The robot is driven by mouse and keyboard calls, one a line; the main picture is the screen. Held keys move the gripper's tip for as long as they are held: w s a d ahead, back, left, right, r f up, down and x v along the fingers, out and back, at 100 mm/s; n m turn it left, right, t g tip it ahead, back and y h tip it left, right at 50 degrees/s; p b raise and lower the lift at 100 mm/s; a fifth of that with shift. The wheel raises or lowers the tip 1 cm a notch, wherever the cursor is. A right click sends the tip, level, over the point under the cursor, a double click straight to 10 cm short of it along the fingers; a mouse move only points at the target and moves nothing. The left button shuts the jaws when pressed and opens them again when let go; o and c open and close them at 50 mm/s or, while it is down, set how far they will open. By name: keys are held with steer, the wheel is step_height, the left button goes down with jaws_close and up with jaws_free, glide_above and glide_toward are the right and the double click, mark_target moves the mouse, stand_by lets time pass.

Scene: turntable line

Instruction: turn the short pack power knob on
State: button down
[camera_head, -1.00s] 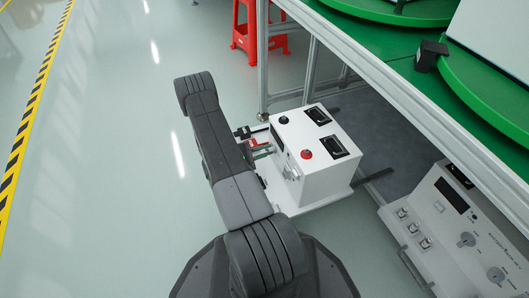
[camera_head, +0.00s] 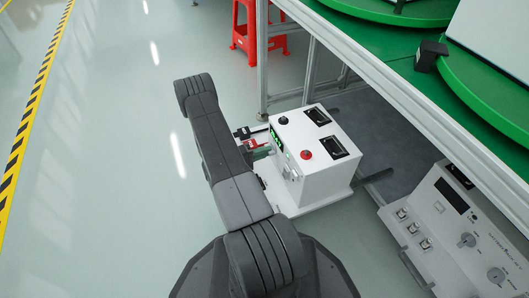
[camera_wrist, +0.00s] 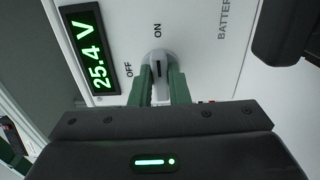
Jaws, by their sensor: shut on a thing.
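The short pack is a white box (camera_head: 326,178) on a white base, low beside the frame legs. Its power knob (camera_wrist: 158,58) is grey, and in the wrist view its pointer lies near the ON mark, with OFF to the left. My gripper (camera_wrist: 160,80) is shut on the knob, its green fingers on both sides of it. The display (camera_wrist: 88,48) on the same panel is lit green and reads 25.4 V. In the head view my gripper (camera_head: 262,152) is at the pack's left face, and the knob is hidden there.
A black knob (camera_head: 283,120) and a red button (camera_head: 306,155) are on the pack's top. A second white control box (camera_head: 462,230) stands at the right. Green turntables (camera_head: 490,90) are above on the metal frame. The floor to the left is clear.

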stand_by(0.4)
steer(key=c, duration=1.4)
jaws_free()
steer(key=shift+a, duration=0.15)
steer(key=p+v, duration=0.3)
steer(key=v, duration=1)
steer(key=shift+s+a+f, duration=0.1)
steer(key=shift+s+a, duration=0.15)
steer(key=b+x, duration=0.3)
steer(key=x, duration=1.1)
steer(key=shift+a, duration=0.1)
